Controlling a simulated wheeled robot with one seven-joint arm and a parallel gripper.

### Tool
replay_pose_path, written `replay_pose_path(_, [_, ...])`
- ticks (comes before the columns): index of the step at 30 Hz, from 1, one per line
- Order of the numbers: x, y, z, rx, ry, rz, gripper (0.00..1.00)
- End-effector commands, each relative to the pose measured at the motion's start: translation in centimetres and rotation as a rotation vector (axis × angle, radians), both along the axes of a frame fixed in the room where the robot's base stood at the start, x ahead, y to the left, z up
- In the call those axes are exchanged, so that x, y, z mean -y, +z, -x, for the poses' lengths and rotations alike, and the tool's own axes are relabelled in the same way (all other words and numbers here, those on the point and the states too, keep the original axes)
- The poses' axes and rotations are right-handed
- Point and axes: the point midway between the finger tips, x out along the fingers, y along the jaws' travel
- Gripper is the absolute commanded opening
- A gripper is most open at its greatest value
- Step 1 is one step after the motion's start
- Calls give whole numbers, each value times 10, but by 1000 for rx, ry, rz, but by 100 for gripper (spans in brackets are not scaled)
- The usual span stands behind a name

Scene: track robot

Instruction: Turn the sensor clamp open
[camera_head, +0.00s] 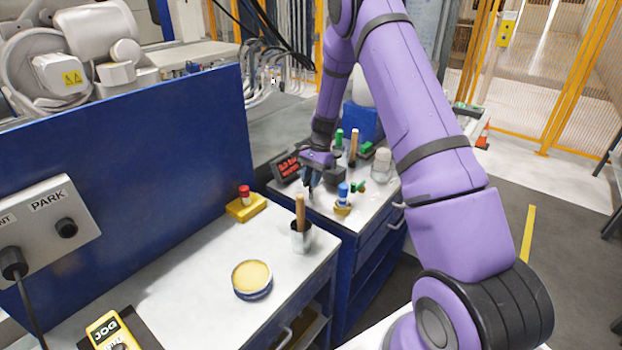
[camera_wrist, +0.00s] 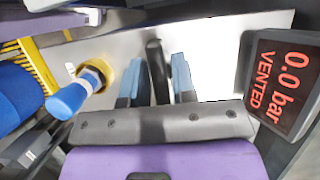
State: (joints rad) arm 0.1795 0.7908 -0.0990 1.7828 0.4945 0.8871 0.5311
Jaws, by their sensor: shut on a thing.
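My gripper (camera_head: 312,182) is over the far workbench, pointing down. In the wrist view its blue-grey fingers (camera_wrist: 157,78) stand on either side of a narrow dark handle, apparently the sensor clamp (camera_wrist: 154,50), and are shut on it. Most of the clamp is hidden between the fingers, so its turn angle cannot be told. In the head view the gripper covers it.
A red-lettered display (camera_wrist: 275,82) reads 0.0 bar VENTED; it also shows in the head view (camera_head: 287,167). A blue-handled valve on a brass base (camera_head: 343,193) stands close to the gripper.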

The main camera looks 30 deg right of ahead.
Motion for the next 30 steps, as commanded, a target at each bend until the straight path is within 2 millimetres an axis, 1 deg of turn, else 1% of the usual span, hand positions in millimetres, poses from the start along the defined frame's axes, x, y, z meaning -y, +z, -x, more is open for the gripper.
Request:
replay_pose_path(6, [0, 0, 0, 0, 0, 0, 2])
replay_pose_path(7, [0, 0, 0, 0, 0, 0, 28])
replay_pose_path(8, [0, 0, 0, 0, 0, 0, 35])
replay_pose_path(9, [0, 0, 0, 0, -1, 1, 44])
replay_pose_path(10, [0, 0, 0, 0, -1, 0, 45])
replay_pose_path(17, [0, 0, 0, 0, -1, 0, 45])
replay_pose_path(20, [1, 3, -1, 1, -1, 1, 45])
replay_pose_path(23, [5, 13, -3, 3, -2, 1, 45])
replay_pose_path(30, [21, 54, -9, 4, -2, 1, 45])
